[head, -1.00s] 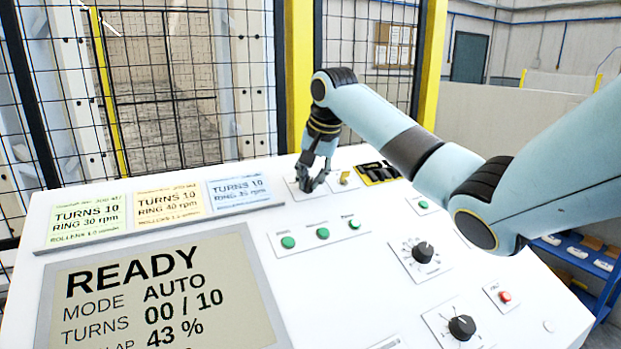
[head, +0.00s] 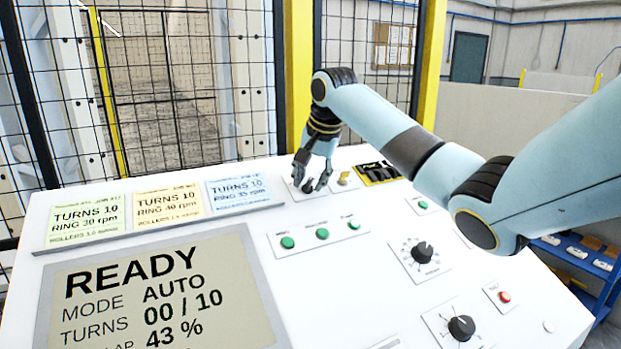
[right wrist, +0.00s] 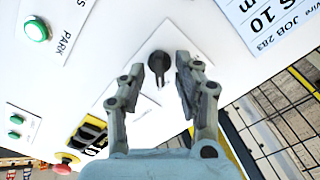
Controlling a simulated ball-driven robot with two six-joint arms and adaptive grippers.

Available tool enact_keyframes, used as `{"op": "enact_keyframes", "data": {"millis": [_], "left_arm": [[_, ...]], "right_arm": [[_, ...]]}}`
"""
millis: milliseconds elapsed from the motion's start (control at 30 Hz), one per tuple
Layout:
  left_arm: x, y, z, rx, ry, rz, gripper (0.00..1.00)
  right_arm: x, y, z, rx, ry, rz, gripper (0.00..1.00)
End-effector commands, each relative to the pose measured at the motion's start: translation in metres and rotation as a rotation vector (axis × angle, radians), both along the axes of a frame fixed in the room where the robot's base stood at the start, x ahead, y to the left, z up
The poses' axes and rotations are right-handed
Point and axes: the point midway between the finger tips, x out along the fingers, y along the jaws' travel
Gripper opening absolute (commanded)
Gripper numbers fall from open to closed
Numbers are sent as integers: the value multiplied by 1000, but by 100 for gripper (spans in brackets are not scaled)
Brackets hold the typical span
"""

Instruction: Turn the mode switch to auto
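The mode switch (right wrist: 159,65) is a black knob on a white square plate in the right wrist view. Its pointer end points toward the bottom of that view. My right gripper (right wrist: 168,86) is open, with one finger on each side of the knob and a visible gap to both. In the head view my right gripper (head: 312,180) is low over the panel's back part, with the dark knob (head: 308,187) between its fingers. The display (head: 160,295) reads READY, MODE AUTO, TURNS 00 / 10. My left gripper is not in view.
A small yellow switch (head: 343,178) and a yellow-and-black block (head: 378,173) sit right of the gripper. Green buttons (head: 322,234) are in front. Three job cards (head: 165,205) stand to the left. A mesh fence (head: 180,100) rises behind the panel.

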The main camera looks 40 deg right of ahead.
Motion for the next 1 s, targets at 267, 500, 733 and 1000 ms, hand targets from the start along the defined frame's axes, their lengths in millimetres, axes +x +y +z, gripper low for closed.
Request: {"op": "enact_keyframes", "data": {"millis": [267,500,733,1000], "left_arm": [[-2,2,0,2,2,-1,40],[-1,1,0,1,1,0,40],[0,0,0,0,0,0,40],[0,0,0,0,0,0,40]], "right_arm": [[-2,1,4,0,-1,1,32],[-18,4,45,-2,-3,1,32],[-36,9,89,-2,-2,0,32],[-45,12,109,0,1,0,32]]}}
